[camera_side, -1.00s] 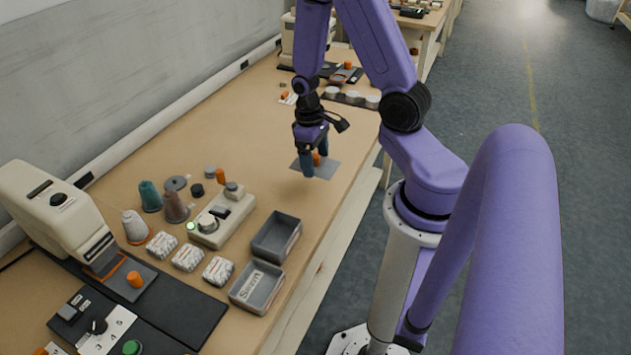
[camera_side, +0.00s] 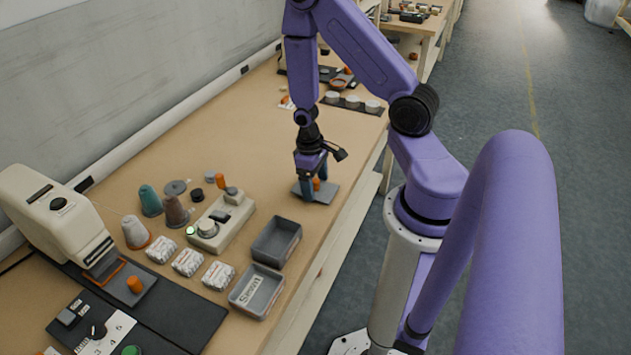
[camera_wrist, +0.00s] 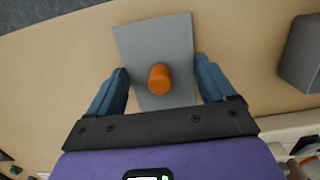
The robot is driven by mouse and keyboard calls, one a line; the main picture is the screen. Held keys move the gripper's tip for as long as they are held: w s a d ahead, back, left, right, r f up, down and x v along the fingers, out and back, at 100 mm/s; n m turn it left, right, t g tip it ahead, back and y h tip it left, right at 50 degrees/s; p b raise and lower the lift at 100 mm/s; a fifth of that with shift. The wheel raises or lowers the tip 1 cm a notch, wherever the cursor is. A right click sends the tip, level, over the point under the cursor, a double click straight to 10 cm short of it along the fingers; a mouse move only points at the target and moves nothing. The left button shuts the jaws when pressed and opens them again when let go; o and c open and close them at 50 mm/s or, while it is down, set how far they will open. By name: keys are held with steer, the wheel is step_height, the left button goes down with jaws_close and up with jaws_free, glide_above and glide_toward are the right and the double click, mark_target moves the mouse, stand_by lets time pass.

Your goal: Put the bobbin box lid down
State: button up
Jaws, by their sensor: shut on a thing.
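The bobbin box lid is a flat grey plate (camera_side: 328,194) with an orange knob (camera_side: 317,184) on top. In the wrist view the grey plate (camera_wrist: 150,38) lies between my fingers, with the orange knob (camera_wrist: 160,78) at its middle. My gripper (camera_side: 312,190) points down over it; in the wrist view my gripper (camera_wrist: 162,80) has one blue finger at each side edge of the plate, apart from the knob. It is shut on the lid. Whether the lid touches the table or is just above it cannot be told.
Two grey trays stand at the table's front edge, one plain (camera_side: 277,242) and one with a white label (camera_side: 257,291). A cream device (camera_side: 220,220), thread cones (camera_side: 151,200) and wrapped packs (camera_side: 187,263) sit to the left. The tabletop (camera_side: 235,135) left of my gripper is clear.

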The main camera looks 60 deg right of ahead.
steer(key=shift+f, duration=0.2)
steer(key=o, duration=0.9)
steer(key=shift+r, duration=0.1)
step_height(320, 180, up, 12)
steer(key=w, duration=0.1)
steer(key=s+a+r+n+t, duration=0.1)
steer(key=a+r+n, duration=0.2)
steer(key=a, duration=0.3)
steer(key=s+a+r+n, duration=0.1)
steer(key=a+r+n, duration=0.2)
steer(key=a, duration=0.2)
steer(key=s+a+r+n, duration=0.2)
steer(key=s, duration=0.2)
steer(key=s+a+r+n, duration=0.1)
steer(key=s+a+n, duration=0.1)
steer(key=s+a, duration=0.1)
steer(key=s+a+r+n, duration=0.2)
steer(key=s, duration=0.2)
steer(key=shift+s+a+r+n+t, duration=0.15)
steer(key=shift+s+r+n+t, duration=0.15)
steer(key=shift+s, duration=0.05)
